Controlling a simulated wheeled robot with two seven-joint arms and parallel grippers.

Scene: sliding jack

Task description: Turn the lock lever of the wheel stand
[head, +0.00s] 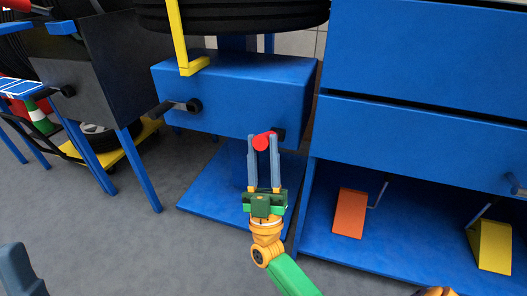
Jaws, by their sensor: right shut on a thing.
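The wheel stand (225,90) is a blue box on a post with a blue base plate, with a black tire above it. A red lever (264,140), which I take to be the lock lever, is at the lower front of the box beside a dark pivot (279,134). My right gripper (263,143) has its fingers on either side of the red part and is shut on it. The fingers partly hide the lever. A grey-blue finger of what looks like my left gripper (20,272) shows at the bottom left, cut off by the frame.
A black handle (180,107) sticks out at the box's left. A yellow bar (182,40) rises in front of the tire. A blue cabinet (420,133) stands close on the right, with orange (349,213) and yellow (492,246) wedges on its lower shelf. The lower-left floor is clear.

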